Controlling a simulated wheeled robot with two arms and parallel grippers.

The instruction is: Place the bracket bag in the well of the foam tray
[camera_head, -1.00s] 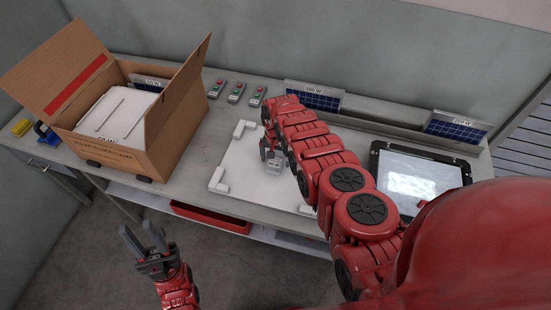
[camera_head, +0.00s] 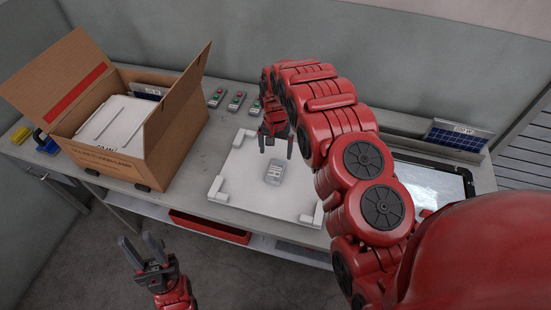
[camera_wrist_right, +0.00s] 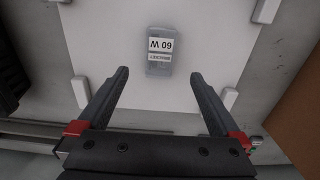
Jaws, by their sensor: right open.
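The bracket bag (camera_head: 274,173), a small clear-grey packet with a white label, lies on the white foam tray (camera_head: 240,191), near its middle. In the right wrist view the bag (camera_wrist_right: 159,52) shows a "60 W" label and lies beyond my fingertips, apart from them. The tray (camera_wrist_right: 110,30) fills much of that view. My right gripper (camera_head: 276,150) is open and empty above the tray, behind the bag; it also shows in the right wrist view (camera_wrist_right: 159,78). My left gripper (camera_head: 141,246) is open and empty, low in front of the bench.
An open cardboard box (camera_head: 140,165) with white panels inside stands left of the tray. Small control boxes (camera_head: 236,101) line the back of the bench. A black-framed tray (camera_head: 468,182) is at the right, partly behind my right arm. A red bin (camera_head: 210,225) sits below.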

